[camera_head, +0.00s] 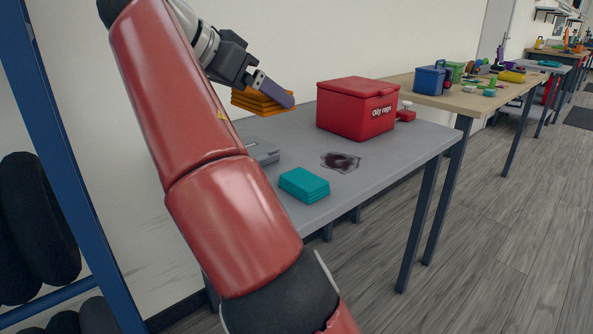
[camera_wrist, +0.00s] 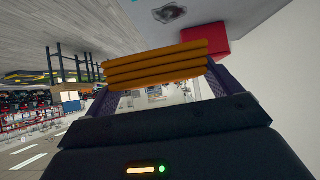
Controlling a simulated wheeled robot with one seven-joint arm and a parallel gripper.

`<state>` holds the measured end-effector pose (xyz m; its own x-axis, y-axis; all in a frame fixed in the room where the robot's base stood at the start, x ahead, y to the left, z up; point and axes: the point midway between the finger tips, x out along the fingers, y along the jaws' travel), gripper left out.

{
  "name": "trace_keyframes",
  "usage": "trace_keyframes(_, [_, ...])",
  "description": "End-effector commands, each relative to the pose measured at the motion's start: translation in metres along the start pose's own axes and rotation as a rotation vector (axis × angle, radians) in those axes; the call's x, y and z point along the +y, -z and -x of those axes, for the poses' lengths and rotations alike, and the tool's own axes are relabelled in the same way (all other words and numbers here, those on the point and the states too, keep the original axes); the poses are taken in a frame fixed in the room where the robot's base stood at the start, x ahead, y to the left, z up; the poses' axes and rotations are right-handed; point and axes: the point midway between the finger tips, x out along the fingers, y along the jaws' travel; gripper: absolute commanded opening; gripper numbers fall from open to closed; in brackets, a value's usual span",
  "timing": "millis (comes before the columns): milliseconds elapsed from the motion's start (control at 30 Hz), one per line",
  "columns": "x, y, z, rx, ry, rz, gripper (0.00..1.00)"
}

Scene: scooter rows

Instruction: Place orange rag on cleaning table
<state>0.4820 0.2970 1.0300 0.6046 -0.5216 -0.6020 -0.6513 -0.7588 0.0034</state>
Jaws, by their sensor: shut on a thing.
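The orange rag (camera_head: 262,102) is a folded stack. My gripper (camera_head: 272,92) is shut on it and holds it up at the back of the grey cleaning table (camera_head: 370,168), near the wall. In the wrist view the orange rag (camera_wrist: 156,64) spans between the two purple-grey fingers of my gripper (camera_wrist: 158,88). The gap between the rag and the tabletop cannot be judged exactly. My red arm hides the left part of the table in the head view.
A red "Oily rags" bin (camera_head: 356,108) stands at the back of the table. A folded teal rag (camera_head: 304,185), a dark stained cloth (camera_head: 341,161) and a grey item (camera_head: 262,152) lie on it. A blue rack post (camera_head: 62,150) stands at left. A wooden bench (camera_head: 450,95) adjoins behind.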

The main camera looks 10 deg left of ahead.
Motion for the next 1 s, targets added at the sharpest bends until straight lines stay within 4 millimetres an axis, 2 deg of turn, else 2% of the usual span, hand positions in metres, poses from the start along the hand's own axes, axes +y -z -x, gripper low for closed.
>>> trace_keyframes(233, [0.002,-0.025,-0.018,-0.005,0.0,0.006,0.65])
trace_keyframes(300, [0.001,-0.048,-0.035,-0.002,-0.002,0.005,0.65])
trace_keyframes(600, [0.001,-0.106,-0.08,-0.001,-0.001,0.004,0.65])
trace_keyframes(1000, [0.0,-0.144,-0.108,-0.001,-0.001,0.002,0.65])
